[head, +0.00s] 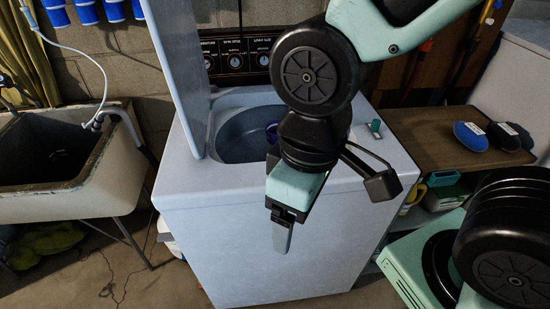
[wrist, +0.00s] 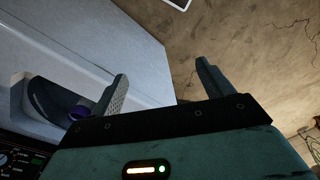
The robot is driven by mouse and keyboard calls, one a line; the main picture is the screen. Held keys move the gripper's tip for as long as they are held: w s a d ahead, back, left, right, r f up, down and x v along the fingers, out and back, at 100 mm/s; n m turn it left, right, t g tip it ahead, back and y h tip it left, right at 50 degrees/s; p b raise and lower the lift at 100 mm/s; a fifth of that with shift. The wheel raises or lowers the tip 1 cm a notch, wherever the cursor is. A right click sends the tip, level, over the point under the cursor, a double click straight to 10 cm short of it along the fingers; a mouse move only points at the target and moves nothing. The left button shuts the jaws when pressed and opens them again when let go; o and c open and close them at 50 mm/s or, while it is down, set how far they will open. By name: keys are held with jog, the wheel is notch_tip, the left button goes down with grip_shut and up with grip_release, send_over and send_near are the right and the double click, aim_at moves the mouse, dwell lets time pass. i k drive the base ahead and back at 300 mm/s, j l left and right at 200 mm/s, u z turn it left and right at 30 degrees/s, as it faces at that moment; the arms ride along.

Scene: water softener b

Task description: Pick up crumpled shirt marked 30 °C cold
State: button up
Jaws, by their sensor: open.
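Two crumpled cloth bundles lie on the brown wooden shelf at the right in the head view: a blue one (head: 470,137) and a black one (head: 504,139) beside it. Each has a small white label on top, too small to read, so I cannot tell which is marked 30 °C cold. My gripper (head: 281,236) hangs in front of the washing machine, left of and well apart from both bundles. In the wrist view my gripper (wrist: 160,82) has its two fingers spread with nothing between them. Neither bundle shows in the wrist view.
A concrete sink (head: 105,185) is at the left. The wooden shelf (head: 420,128) has bare room left of the bundles. A teal box (head: 440,178) sits below it.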

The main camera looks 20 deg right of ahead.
aim_at(502, 135)
jog(key=z, duration=1.85)
jog(key=i+l+u, duration=0.1)
jog(key=l, duration=0.3)
